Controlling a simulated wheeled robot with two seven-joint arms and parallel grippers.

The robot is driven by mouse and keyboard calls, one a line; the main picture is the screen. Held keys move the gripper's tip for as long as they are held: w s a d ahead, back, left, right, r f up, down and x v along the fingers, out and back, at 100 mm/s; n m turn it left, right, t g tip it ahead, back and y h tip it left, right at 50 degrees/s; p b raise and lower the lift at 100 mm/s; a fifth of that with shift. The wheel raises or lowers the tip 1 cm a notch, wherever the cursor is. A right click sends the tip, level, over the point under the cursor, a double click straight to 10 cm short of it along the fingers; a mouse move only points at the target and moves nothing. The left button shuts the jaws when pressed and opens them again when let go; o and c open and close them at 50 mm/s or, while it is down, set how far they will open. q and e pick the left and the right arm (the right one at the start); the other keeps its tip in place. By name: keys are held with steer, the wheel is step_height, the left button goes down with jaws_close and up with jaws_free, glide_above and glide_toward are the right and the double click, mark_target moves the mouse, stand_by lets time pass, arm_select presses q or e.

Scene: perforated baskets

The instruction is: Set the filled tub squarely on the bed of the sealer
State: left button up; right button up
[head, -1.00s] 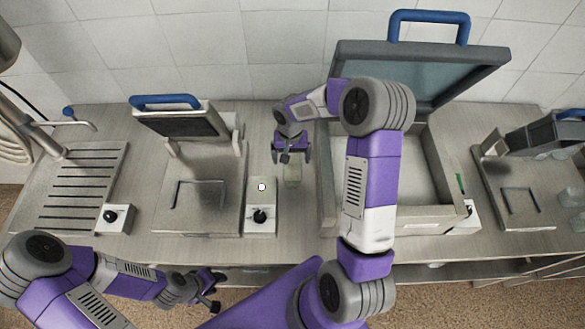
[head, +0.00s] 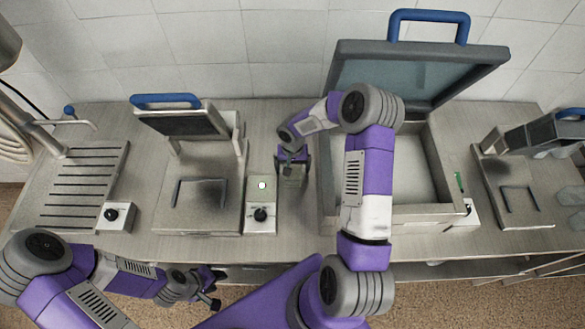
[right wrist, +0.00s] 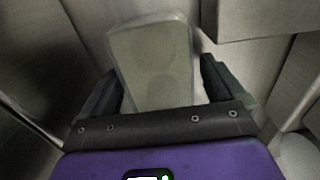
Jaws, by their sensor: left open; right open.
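The tub, a small pale grey-green block-like container (head: 292,182), stands on the counter beside the control box of a left-centre machine. In the right wrist view the tub (right wrist: 152,62) reaches between the two dark fingers, with small gaps visible at its sides. My right gripper (head: 293,170) is open around it. What fills the tub cannot be made out. The left-centre machine, apparently the sealer, has a flat bed (head: 222,217) with a U-shaped raised guide (head: 200,182) and a tilted-up lid with a blue handle. My left gripper (head: 214,288) is open and empty, low at the counter's front.
A large open chamber machine (head: 440,165) stands right of the tub, its lid raised. A slotted rack (head: 85,185) is at the left. A smaller machine (head: 515,180) with its own guide is at the right. The sealer's bed is clear.

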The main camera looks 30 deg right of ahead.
steer(key=c, duration=1.3)
